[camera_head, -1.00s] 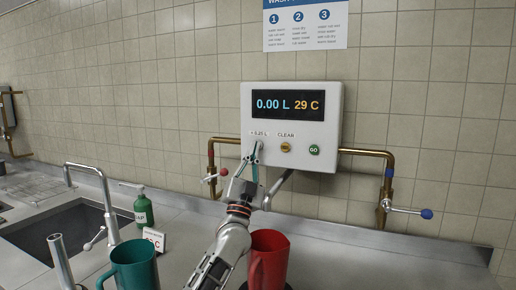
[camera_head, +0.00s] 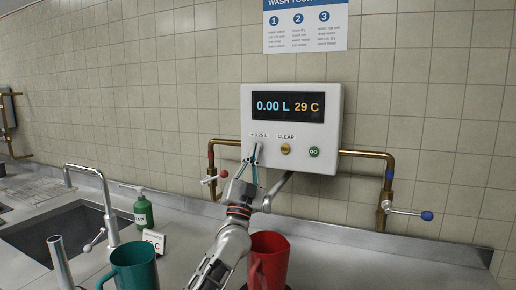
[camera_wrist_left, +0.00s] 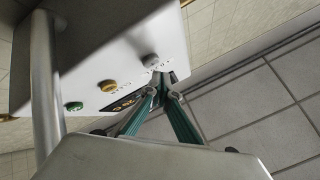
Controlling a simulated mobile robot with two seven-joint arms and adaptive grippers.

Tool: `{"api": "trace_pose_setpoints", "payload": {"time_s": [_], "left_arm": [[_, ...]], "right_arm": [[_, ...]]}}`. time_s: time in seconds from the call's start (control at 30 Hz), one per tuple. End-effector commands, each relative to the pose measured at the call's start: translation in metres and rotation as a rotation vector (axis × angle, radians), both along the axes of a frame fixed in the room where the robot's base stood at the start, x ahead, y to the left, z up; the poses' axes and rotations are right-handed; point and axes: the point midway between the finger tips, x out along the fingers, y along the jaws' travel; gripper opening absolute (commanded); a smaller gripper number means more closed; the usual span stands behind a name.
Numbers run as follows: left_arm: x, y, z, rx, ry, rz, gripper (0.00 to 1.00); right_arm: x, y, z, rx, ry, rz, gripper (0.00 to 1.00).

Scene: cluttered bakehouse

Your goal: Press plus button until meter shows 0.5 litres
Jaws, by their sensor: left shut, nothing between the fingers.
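The white meter box (camera_head: 333,133) hangs on the tiled wall. Its display (camera_head: 288,102) reads 0.00 L and 29 C. The plus button (camera_head: 259,147), under the label "+ 0.25 L", is partly hidden by my fingertips; in the left wrist view it is a pale grey knob (camera_wrist_left: 150,60). My left gripper (camera_head: 254,157) is shut and empty, its tips close to this button from below. I cannot tell if they touch it. The amber CLEAR button (camera_head: 286,148) and the green GO button (camera_head: 314,152) sit to the right. My right gripper is not in view.
A red jug (camera_head: 270,258) stands beside my left arm. A teal jug (camera_head: 135,266), a soap bottle (camera_head: 143,211) and a sink are at left. The right counter is clear.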

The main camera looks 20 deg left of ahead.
Motion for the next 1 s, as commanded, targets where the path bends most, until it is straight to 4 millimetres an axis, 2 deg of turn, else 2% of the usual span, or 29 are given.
{"api": "trace_pose_setpoints", "payload": {"time_s": [1.0], "left_arm": [[0.0093, 0.0005, -0.0001, 0.0, 0.0, 0.0, 0.0]], "right_arm": [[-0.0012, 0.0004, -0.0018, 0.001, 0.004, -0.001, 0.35]]}}
